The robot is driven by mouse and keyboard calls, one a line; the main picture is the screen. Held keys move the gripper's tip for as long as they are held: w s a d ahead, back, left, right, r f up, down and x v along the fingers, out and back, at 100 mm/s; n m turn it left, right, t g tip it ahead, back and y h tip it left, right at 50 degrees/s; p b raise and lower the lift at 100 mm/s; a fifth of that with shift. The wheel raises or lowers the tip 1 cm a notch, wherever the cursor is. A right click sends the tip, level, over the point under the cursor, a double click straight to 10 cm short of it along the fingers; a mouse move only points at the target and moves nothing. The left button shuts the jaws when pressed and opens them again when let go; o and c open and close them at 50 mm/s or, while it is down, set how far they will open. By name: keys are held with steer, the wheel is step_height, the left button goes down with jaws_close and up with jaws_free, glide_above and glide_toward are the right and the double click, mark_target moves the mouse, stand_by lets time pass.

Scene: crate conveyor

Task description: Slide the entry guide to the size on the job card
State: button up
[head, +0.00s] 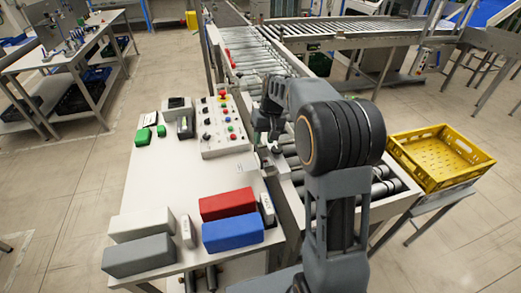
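The roller conveyor (245,47) runs away from me past the right side of the worktable. A red bar (229,59) lies along its left side farther back; I cannot tell whether it is the entry guide. My gripper (264,143) points down over the near end of the conveyor, beside the table's right edge. Its fingertips are small and dark, so its opening is unclear, and I see nothing clearly held. A small white labelled block (268,207) and another (187,231) stand on the table; their writing is unreadable. No job card can be made out for certain. My arm hides part of the near rollers.
Red (227,204), blue (232,233), white (141,224) and grey (139,255) boxes sit at the table's near end. A control panel (224,127) with buttons stands at the back. A yellow crate (435,158) is at right. The table's middle is clear.

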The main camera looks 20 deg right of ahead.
steer(key=shift+a+f+p, duration=0.1)
steer(key=shift+a+f, duration=0.1)
steer(key=shift+f, duration=0.8)
steer(key=shift+a+f+p, duration=0.1)
steer(key=shift+a+f, duration=0.1)
steer(key=shift+f, duration=0.75)
steer(key=shift+a+f+p, duration=0.1)
steer(key=shift+a+f, duration=0.1)
steer(key=shift+f, duration=0.8)
jaws_close()
